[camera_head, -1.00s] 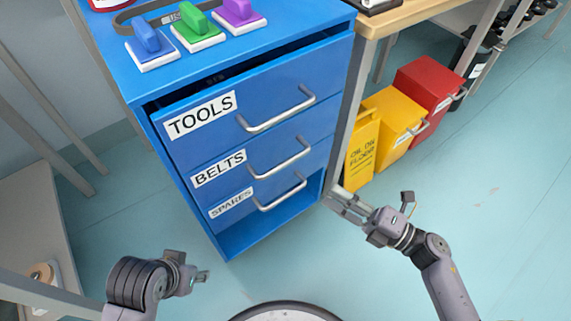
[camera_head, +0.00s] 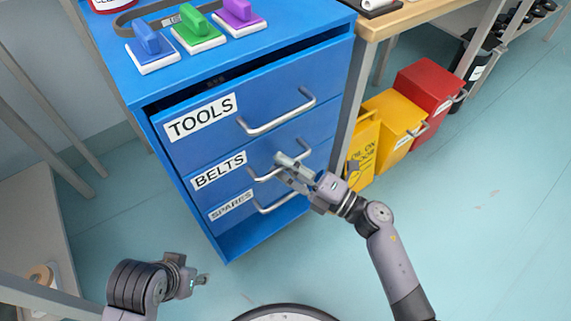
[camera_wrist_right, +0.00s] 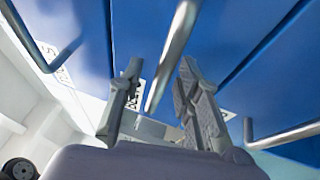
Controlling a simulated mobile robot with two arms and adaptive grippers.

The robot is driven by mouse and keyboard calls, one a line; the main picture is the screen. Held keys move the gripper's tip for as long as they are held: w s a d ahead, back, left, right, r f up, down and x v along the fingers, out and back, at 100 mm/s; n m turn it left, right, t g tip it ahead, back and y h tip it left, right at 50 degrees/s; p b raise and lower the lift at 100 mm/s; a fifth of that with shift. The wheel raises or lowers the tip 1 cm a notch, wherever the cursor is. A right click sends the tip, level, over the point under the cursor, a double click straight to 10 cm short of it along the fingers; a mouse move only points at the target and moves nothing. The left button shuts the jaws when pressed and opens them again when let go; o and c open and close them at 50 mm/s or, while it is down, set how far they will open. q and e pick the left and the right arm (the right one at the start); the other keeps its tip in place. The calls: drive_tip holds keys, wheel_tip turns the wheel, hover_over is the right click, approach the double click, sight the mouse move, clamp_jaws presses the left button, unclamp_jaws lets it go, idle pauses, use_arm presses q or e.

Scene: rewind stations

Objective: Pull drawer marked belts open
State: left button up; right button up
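The blue cabinet (camera_head: 240,246) has drawers marked TOOLS, BELTS and SPARES. The belts drawer (camera_head: 213,181) is the middle one, with a silver bar handle (camera_head: 262,174). My right gripper (camera_head: 283,167) is at that handle in the head view and hides part of it. In the right wrist view the two fingers (camera_wrist_right: 160,85) are apart, with a silver bar (camera_wrist_right: 172,55) running between them; I cannot tell whether they touch it. My left gripper (camera_head: 202,281) is low at the left, away from the cabinet; its opening is unclear.
The tools drawer (camera_head: 200,125) above stands slightly out. Green, blue and purple handled blocks (camera_head: 197,30) sit on the cabinet top. A yellow bin (camera_head: 398,122), a red bin (camera_head: 432,85) and a yellow floor sign (camera_head: 366,140) stand to the right. The floor in front is clear.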

clamp_jaws()
idle(0.8)
